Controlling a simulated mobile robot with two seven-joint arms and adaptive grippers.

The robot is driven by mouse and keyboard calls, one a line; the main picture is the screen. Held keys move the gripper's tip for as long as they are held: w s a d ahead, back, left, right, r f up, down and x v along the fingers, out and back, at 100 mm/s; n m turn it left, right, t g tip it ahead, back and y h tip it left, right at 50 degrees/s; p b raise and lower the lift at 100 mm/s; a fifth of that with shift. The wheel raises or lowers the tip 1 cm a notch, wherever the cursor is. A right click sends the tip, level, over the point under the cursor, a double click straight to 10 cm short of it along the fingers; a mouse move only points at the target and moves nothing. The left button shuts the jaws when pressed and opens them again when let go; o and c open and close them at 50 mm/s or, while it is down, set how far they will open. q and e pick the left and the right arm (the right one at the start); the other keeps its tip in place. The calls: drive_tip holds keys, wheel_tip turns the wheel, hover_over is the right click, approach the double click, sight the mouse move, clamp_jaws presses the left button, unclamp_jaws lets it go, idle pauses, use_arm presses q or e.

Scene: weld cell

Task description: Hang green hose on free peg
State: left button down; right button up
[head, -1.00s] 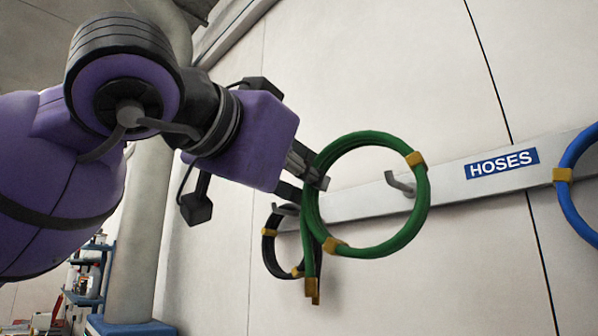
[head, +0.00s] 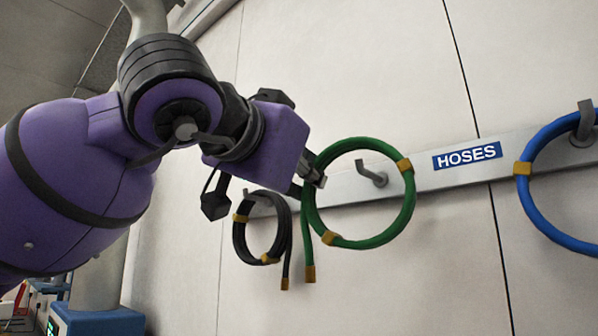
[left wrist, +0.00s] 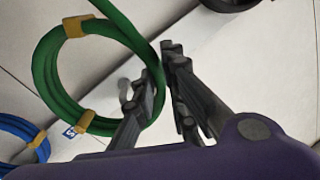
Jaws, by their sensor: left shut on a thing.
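The green hose (head: 410,205) is a coil with yellow bands. My left gripper (head: 314,172) is shut on the left side of the coil, and the hose hangs from it in front of the wall. In the left wrist view the green hose (left wrist: 45,75) passes between the fingers of my left gripper (left wrist: 150,80). The free peg (head: 374,175) is a grey hook on the rail and shows through the coil's opening in the head view. I cannot tell whether the coil is around the peg or only in front of it. My right gripper is not in view.
A black hose (head: 238,240) hangs on the rail at the left, behind the green hose's tail. A blue hose (head: 535,205) hangs on a peg at the right. The grey rail (head: 425,180) carries a blue HOSES sign (head: 467,156). The wall above is clear.

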use_arm(q)
drive_tip(key=shift+w+d+f, duration=0.35)
drive_tip(key=shift+w+d, duration=0.15)
drive_tip(key=shift+w, duration=0.25)
drive_tip(key=shift+w+d+f, duration=0.4)
drive_tip(key=shift+w+d, duration=0.15)
drive_tip(key=shift+w, duration=0.15)
drive_tip(key=shift+w+d+f, duration=0.35)
drive_tip(key=shift+w+d, duration=0.15)
drive_tip(key=shift+w, duration=0.25)
drive_tip(key=shift+f, duration=0.1)
